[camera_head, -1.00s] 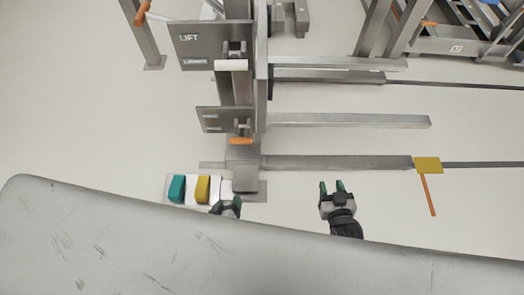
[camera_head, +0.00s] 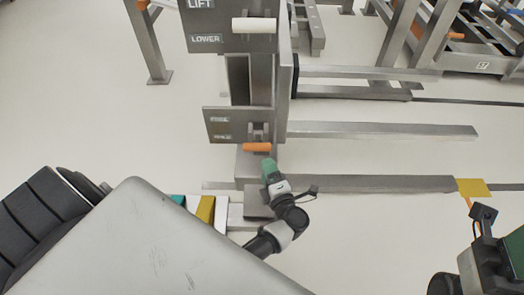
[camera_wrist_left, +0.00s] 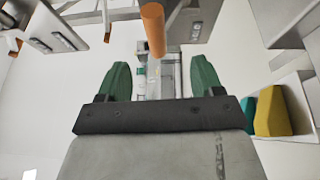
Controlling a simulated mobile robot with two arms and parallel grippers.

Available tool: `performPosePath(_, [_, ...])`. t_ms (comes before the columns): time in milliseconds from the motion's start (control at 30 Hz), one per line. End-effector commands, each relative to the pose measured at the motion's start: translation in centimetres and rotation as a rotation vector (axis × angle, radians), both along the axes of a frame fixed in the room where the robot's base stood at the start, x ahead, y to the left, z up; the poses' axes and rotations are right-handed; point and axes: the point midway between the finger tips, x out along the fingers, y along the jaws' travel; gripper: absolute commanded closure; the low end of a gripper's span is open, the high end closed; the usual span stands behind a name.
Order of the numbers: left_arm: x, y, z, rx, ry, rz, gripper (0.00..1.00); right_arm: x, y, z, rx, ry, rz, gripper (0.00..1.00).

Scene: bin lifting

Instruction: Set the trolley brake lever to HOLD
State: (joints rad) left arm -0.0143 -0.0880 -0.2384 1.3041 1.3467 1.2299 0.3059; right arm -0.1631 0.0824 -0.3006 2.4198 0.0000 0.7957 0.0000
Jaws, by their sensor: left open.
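The orange lever handle (camera_head: 257,147) sticks out from the lower grey panel (camera_head: 222,124) of the trolley column, below two small label plates too blurred to read. My left gripper (camera_head: 268,166) is just below and slightly right of the handle, pointing up towards it. In the left wrist view its two green fingers (camera_wrist_left: 155,82) are apart with nothing between them. The orange handle (camera_wrist_left: 153,30) hangs beyond the fingertips, near the middle of the gap. My right arm shows at the lower right edge with a green part (camera_head: 515,250); its jaws cannot be made out.
A white lever handle (camera_head: 254,25) is on the upper panel marked LIFT and LOWER. Teal (camera_head: 178,200) and yellow (camera_head: 205,209) blocks sit at the column's foot, partly hidden. Steel rails (camera_head: 380,130) run right. A yellow plate (camera_head: 473,188) lies there. Open floor is between.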

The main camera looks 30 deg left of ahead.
Motion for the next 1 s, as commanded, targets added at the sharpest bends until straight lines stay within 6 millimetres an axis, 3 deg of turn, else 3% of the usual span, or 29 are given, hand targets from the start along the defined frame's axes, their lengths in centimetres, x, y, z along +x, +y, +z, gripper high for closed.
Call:
performPosePath(433, [4.7, 6.5, 0.1, 0.005, -0.001, -0.003, 0.33, 0.5, 0.2, 0.8, -0.007, -0.072, -0.005, 0.57])
performPosePath(900, [5.5, 7.6, 0.4, 0.003, 0.001, -0.003, 0.33, 0.5, 0.2, 1.3, -0.009, -0.087, -0.005, 0.57])
performPosePath(1000, [5.5, 7.6, 0.4, 0.003, 0.001, -0.003, 0.49, 0.5, 0.3, 1.3, -0.009, -0.087, -0.005, 0.57])
